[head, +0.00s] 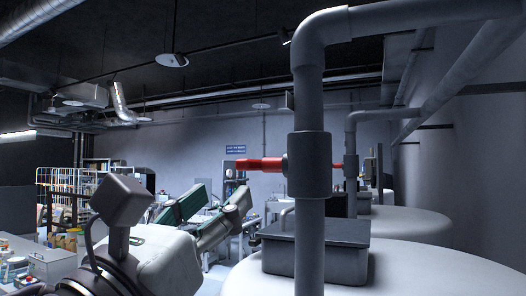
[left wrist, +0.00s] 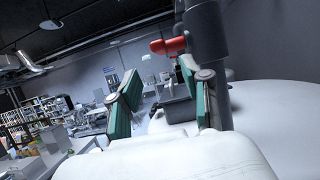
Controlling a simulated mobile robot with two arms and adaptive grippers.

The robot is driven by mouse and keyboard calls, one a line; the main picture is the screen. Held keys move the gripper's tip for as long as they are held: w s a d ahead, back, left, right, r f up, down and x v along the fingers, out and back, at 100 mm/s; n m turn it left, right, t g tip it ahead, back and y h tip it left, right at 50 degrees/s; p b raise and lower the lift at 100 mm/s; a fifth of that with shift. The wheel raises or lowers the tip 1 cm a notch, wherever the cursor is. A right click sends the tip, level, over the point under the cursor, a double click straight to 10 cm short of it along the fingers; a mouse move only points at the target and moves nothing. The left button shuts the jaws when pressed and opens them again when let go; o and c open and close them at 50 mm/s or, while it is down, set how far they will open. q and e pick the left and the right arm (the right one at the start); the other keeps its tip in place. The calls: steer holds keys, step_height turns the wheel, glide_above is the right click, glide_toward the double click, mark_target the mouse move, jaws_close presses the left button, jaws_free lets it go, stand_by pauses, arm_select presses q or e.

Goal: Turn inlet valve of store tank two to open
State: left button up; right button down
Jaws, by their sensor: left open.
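A red valve handle (head: 262,164) sticks out level to the left from the collar of a thick grey vertical pipe (head: 309,235), across the pipe's line. In the left wrist view the red handle (left wrist: 167,46) is beyond the fingertips, near the top, beside the pipe (left wrist: 207,35). My left gripper (head: 226,190), with green finger pads, is open and empty, below and left of the handle and apart from it. Its spread fingers also show in the left wrist view (left wrist: 160,68). The pipe stands over the near white tank (head: 430,272). No tank number is readable. My right gripper is not visible.
A dark grey box (head: 340,232) sits on the near tank behind the pipe. A second tank (head: 405,222) with its own pipe (head: 351,150) stands farther back. Shelving (head: 60,180) and a cluttered bench are at the left. A blue sign (head: 235,149) hangs on the back wall.

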mark_target(257, 162)
arm_select(q)
steer(key=p+x, duration=0.5)
steer(key=x, duration=0.6)
steer(key=shift+w+r+p, duration=0.2)
steer(key=shift+w+p, duration=0.05)
steer(key=shift+p, duration=0.05)
steer(key=shift+w+d, duration=0.15)
steer(key=shift+w, duration=0.05)
steer(key=c, duration=0.7)
jaws_close()
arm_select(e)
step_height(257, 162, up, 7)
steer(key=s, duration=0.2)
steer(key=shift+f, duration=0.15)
